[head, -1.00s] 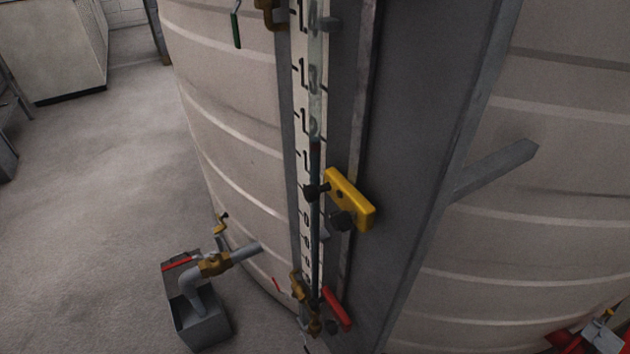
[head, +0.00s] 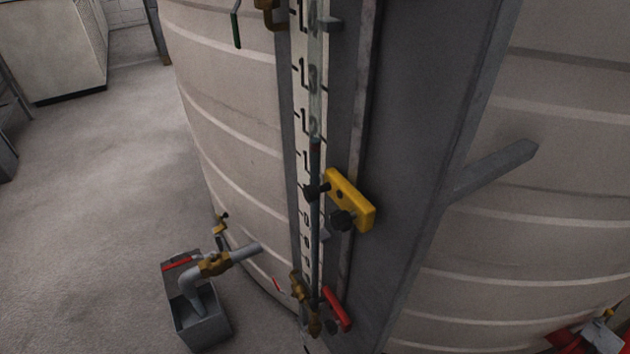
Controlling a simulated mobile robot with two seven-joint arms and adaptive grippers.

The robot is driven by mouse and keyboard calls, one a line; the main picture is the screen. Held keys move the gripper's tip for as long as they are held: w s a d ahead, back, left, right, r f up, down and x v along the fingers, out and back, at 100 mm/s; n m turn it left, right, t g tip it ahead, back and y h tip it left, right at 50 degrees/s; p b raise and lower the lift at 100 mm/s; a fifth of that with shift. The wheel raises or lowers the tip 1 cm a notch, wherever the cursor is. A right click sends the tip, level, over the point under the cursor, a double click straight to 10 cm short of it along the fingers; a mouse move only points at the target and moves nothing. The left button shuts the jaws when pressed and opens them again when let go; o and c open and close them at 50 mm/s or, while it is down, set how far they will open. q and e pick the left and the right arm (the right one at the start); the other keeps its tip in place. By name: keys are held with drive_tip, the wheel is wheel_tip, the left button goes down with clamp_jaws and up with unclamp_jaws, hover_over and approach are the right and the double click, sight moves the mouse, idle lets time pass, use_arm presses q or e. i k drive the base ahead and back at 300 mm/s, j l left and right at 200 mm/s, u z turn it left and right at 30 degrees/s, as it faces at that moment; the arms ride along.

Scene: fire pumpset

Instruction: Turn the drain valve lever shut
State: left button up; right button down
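A brass valve (head: 215,264) sits on a grey pipe (head: 243,254) low on the tank's left side. The pipe bends down into an open grey box (head: 203,326) on the floor. I cannot tell for sure which of the two is the drain valve. Neither of my grippers is in view.
A large ribbed beige tank (head: 235,150) fills the middle. A numbered gauge strip (head: 301,130) runs down it, beside a yellow block (head: 349,200) with dark knobs. A grey bracket (head: 495,170) juts out at right. The floor (head: 90,220) at left is clear.

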sight(184, 261)
drive_tip(key=u, duration=1.15)
